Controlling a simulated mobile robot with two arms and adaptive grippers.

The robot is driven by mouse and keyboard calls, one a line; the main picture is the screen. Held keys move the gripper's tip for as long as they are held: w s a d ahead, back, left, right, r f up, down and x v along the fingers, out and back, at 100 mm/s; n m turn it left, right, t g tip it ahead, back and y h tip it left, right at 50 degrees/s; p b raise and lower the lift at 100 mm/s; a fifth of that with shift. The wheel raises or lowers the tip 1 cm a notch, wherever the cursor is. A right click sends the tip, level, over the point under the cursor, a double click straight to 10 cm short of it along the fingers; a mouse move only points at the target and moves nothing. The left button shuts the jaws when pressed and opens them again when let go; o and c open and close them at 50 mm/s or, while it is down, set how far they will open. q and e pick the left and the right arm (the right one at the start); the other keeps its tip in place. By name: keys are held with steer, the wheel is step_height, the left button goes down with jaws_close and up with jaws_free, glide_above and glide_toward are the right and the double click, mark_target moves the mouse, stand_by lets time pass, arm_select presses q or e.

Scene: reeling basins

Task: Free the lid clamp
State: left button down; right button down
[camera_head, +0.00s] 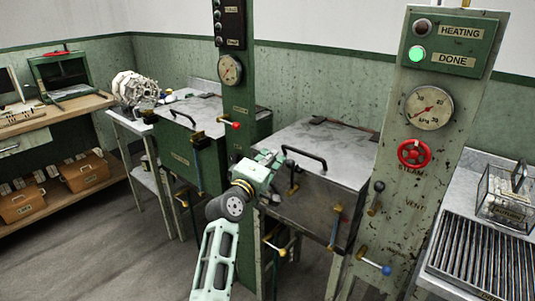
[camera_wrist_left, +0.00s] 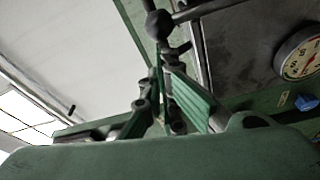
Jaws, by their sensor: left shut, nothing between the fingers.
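The nearer basin has a grey metal lid (camera_head: 325,140) with a black bar handle (camera_head: 306,158), and the lid lies flat. A brass and dark clamp (camera_head: 292,186) stands at the lid's front edge. My left gripper (camera_head: 279,158) is just left of the clamp and handle, above the lid's front left corner. In the left wrist view its fingers (camera_wrist_left: 163,85) are shut with nothing between them. A dark ball knob (camera_wrist_left: 158,25) on a rod is close beyond the fingertips; whether they touch I cannot tell. My right gripper is out of view.
A green post with a gauge (camera_head: 230,70) rises behind my gripper. A second basin (camera_head: 190,150) stands left, with a red-knobbed lever (camera_head: 230,124). A control post (camera_head: 420,150) with a lit green DONE lamp (camera_head: 417,54) and red valve wheel (camera_head: 414,153) stands right.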

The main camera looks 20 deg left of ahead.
arm_select(q)
steer(key=shift+d, duration=0.2)
steer(key=shift+s+d+m, duration=0.1)
steer(key=shift+d+m, duration=0.1)
steer(key=shift+m, duration=0.2)
